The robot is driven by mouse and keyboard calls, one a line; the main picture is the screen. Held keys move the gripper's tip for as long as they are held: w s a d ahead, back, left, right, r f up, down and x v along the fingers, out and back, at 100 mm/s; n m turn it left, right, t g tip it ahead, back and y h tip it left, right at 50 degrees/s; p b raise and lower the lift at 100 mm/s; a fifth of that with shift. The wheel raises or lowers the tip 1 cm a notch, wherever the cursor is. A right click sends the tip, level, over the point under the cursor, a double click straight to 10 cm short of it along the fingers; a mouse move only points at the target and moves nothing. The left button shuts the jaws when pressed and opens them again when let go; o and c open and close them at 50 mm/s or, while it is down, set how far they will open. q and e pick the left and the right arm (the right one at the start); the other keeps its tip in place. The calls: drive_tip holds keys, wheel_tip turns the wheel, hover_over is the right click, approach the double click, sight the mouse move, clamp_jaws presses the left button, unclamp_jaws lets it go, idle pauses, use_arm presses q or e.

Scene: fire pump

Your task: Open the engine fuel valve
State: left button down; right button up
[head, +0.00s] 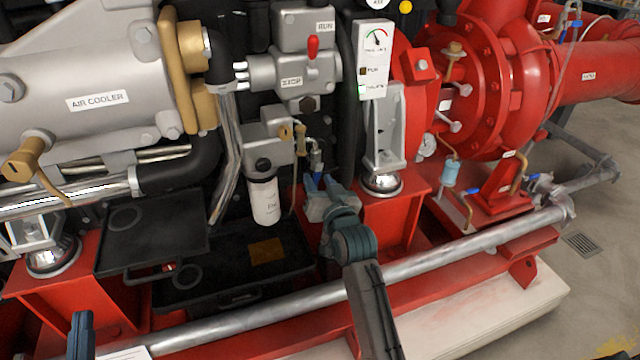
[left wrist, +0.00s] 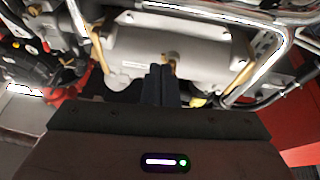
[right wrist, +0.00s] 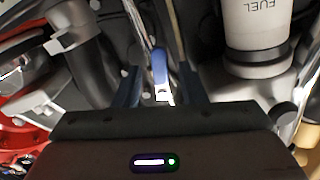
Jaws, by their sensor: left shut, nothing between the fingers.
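The fuel filter, a white canister marked FUEL (right wrist: 268,25), hangs on the engine and shows in the head view (head: 265,200). Beside it, a small blue lever (right wrist: 160,66), apparently the fuel valve handle, is seen in the right wrist view, in front of a thin metal pipe. My right gripper (right wrist: 160,88) is open, its two fingers on either side of the lever's line; I cannot tell if they touch it. In the head view this gripper (head: 320,182) is right of the filter, under a small metal fitting (head: 317,155). My left gripper (left wrist: 161,84) is shut and empty.
A red support (head: 390,215) stands close right of my right gripper. A black tray (head: 215,272) lies below the filter. The air cooler (head: 90,95) is at upper left. Free floor (head: 600,270) is at right.

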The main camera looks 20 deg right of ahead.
drive_tip(key=shift+c, duration=0.5)
clamp_jaws()
drive_tip(key=shift+d+n+p, duration=0.15)
drive_tip(key=shift+n+p, duration=0.35)
drive_tip(key=shift+p, duration=0.6)
use_arm(q)
drive_tip(key=s+f+g+p, duration=0.1)
drive_tip(key=s+f+g, duration=0.3)
drive_tip(key=f, duration=0.5)
drive_tip(key=s+d+f+g+p, duration=0.1)
drive_tip(key=s+f+g, duration=0.4)
drive_tip(key=f+g, duration=0.3)
drive_tip(key=shift+d+f+g+p, duration=0.15)
drive_tip(key=shift+f+g+p, duration=0.25)
drive_tip(key=shift+g, duration=0.3)
use_arm(e)
drive_tip(key=shift+d+n, duration=0.3)
drive_tip(key=shift+n, duration=0.8)
use_arm(q)
drive_tip(key=shift+s, duration=0.1)
use_arm(e)
drive_tip(key=shift+o, duration=0.5)
unclamp_jaws()
